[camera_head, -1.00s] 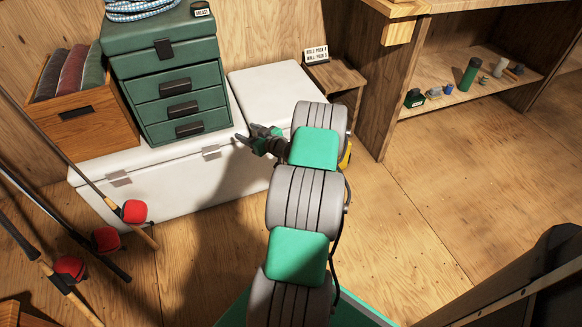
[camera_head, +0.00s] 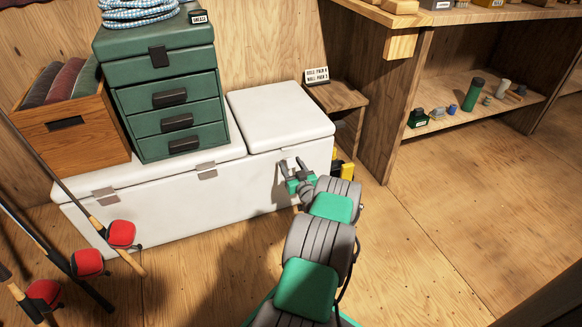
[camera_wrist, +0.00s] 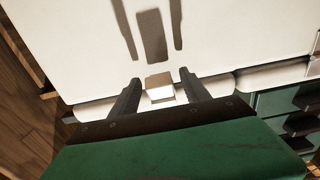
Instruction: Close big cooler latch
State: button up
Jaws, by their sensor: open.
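A long white cooler (camera_head: 150,215) stands against the back wall. Its lids look down. The left lid has two metal latches, one near its middle (camera_head: 207,171) and one at the left (camera_head: 105,193). The right lid (camera_head: 283,115) has a pale latch (camera_wrist: 159,87) at its front edge, mostly hidden by my fingers in the head view. My gripper (camera_head: 290,163) is open and empty in front of that latch. In the wrist view the latch lies between my two fingers (camera_wrist: 160,78) and appears to stick out from the front; I cannot tell whether I touch it.
A green drawer unit (camera_head: 165,90) and a wooden crate of rolled cloths (camera_head: 75,140) stand on the left lid. Fishing rods with red reels (camera_head: 121,234) lean at the left. A small wooden stand (camera_head: 337,96) is right of the cooler. The floor at right is clear.

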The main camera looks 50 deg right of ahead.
grip_shut()
dwell(0.5)
